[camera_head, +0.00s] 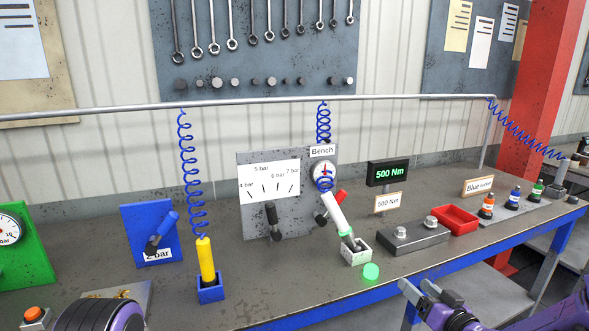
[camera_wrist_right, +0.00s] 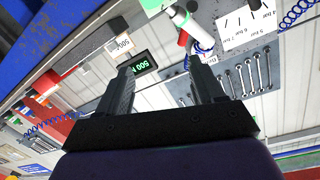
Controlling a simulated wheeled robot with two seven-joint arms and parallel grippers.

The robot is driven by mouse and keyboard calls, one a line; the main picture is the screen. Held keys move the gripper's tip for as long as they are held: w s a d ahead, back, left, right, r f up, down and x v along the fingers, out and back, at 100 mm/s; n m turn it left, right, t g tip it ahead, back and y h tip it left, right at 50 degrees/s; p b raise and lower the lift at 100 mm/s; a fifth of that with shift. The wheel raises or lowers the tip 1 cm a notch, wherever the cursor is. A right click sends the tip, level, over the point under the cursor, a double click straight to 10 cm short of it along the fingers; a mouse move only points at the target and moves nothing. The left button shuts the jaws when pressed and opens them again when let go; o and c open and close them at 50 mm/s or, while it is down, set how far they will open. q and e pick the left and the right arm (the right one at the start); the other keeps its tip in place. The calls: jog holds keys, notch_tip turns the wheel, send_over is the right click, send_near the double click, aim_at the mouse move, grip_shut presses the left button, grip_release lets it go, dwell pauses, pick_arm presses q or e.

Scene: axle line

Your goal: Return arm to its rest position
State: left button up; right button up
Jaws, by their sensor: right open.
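My right gripper (camera_head: 418,290) is at the lower right of the head view, in front of the bench's blue front edge. In the right wrist view its two dark fingers (camera_wrist_right: 160,68) stand wide apart with nothing between them. The purple right arm comes in from the lower right corner of the head view. A white-bodied tool (camera_head: 336,214) stands tilted in a small white holder (camera_head: 357,252) on the bench, apart from the gripper. My left gripper is outside the head view; only a purple and black part of mine shows at the lower left.
The bench (camera_head: 300,285) carries a yellow tool (camera_head: 206,262) in a blue holder, a glowing green button (camera_head: 371,271), a grey block (camera_head: 414,238), a red tray (camera_head: 456,219) and several small coloured bottles (camera_head: 513,199). Coiled blue hoses hang from a rail (camera_head: 240,103).

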jog(key=s+f+m+g+h, duration=0.3)
jog(key=s+f, duration=0.3)
jog(key=f, duration=0.4)
jog(key=s+f+m+g+h, duration=0.3)
jog(key=s+f, duration=0.4)
jog(key=f, duration=0.2)
jog(key=s+f+g+h, duration=0.1)
jog(key=s+f+g, duration=0.2)
jog(key=s, duration=0.9)
jog(key=s+f+g+h, duration=0.1)
jog(key=s+f+g, duration=0.3)
jog(key=s+f, duration=0.4)
jog(key=s+d, duration=0.1)
jog(key=s, duration=0.3)
jog(key=shift+f, duration=0.25)
